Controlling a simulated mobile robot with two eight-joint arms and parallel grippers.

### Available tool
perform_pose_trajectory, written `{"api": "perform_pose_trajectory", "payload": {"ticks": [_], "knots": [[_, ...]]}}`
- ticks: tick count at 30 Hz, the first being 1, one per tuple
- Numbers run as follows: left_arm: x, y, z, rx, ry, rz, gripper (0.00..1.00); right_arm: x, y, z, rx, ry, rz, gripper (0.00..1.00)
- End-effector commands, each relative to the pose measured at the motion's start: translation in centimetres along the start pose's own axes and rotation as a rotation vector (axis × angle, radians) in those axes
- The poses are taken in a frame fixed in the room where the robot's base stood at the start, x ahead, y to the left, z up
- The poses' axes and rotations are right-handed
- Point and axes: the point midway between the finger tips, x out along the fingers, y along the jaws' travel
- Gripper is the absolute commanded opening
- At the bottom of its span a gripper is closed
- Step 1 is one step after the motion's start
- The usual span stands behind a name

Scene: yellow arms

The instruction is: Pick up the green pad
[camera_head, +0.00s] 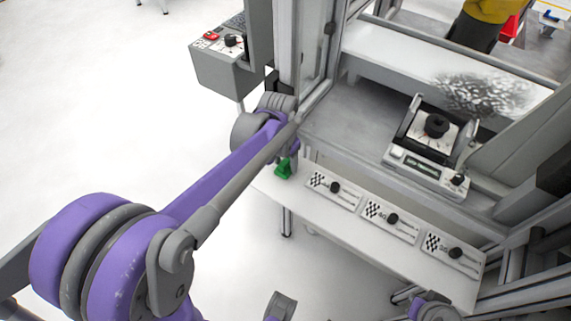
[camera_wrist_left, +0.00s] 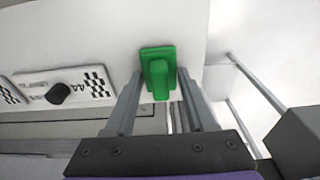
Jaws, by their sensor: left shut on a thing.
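The green pad (camera_head: 283,169) is at the left end of the white shelf in the head view. In the left wrist view the green pad (camera_wrist_left: 148,52) shows as a flat plate with a raised green grip facing me. My left gripper (camera_wrist_left: 160,85) is shut on this grip, with one grey finger on each side. In the head view my left gripper (camera_head: 290,158) is mostly hidden behind its own arm. Whether the pad touches the shelf cannot be told.
Several white plates with black knobs and checkered patches lie along the white shelf (camera_head: 310,222), right of the pad. A device with a black dial (camera_head: 436,126) stands on the grey worktop above. A grey control box (camera_head: 225,65) and frame posts stand close to my left arm.

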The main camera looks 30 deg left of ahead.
Motion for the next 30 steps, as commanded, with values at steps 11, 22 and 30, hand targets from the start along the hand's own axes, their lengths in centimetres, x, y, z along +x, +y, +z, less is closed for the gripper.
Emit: {"api": "perform_pose_trajectory", "payload": {"ticks": [11,22,30], "knots": [[-2.3,0.0,-0.3,0.0,0.0,0.0,0.01,-0.4,0.0,-0.2,0.0,0.001,0.0,0.0],[-4.3,0.0,6.1,-0.003,0.0,0.0,0.01,-0.6,0.0,-0.4,0.0,0.002,0.0,0.0],[-5.2,0.0,13.2,-0.004,0.0,-0.001,0.01,-1.1,0.0,-0.6,0.0,0.004,0.0,0.0]]}}
